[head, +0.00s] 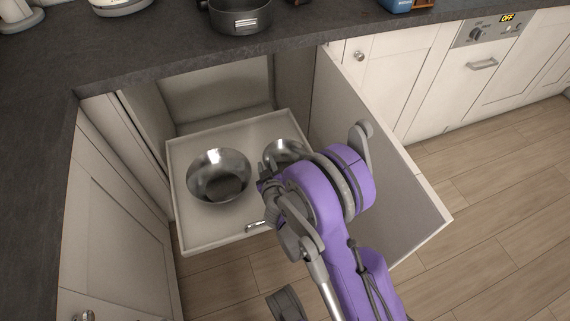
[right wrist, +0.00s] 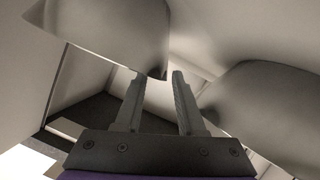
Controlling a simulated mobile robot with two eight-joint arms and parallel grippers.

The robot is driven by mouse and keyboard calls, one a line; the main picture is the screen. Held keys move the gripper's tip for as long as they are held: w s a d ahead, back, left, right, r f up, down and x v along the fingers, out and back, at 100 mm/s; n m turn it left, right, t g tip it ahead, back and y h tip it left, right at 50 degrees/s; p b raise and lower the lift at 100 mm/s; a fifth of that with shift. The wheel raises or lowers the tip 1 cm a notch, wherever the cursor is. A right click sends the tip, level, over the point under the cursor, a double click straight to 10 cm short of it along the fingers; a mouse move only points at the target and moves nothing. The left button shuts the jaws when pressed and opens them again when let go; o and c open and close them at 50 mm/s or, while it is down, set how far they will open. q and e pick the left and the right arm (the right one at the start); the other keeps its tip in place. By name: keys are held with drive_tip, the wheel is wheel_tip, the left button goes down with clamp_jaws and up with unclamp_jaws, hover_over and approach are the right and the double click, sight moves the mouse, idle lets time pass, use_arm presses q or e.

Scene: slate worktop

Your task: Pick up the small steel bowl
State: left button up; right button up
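The small steel bowl (head: 283,149) is in the pulled-out drawer, on its right side. My right arm partly covers it in the head view. A larger steel bowl (head: 218,170) sits to its left in the same drawer. My right gripper (head: 265,181) is at the near left side of the small bowl, between the two bowls. In the right wrist view its two fingers (right wrist: 158,76) are apart. Two smooth grey rounded shapes, at upper left (right wrist: 110,30) and right (right wrist: 268,105), look like the bowls; I cannot tell which is which. My left gripper is not in view.
The drawer (head: 208,241) has a low rim and a front handle (head: 256,226). An open cabinet door (head: 390,185) stands to its right, close to my right arm. The dark worktop (head: 150,45) overhangs behind, with a black pot (head: 240,18) on it.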

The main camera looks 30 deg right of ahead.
drive_tip(key=shift+x, duration=0.9)
clamp_jaws()
idle(0.7)
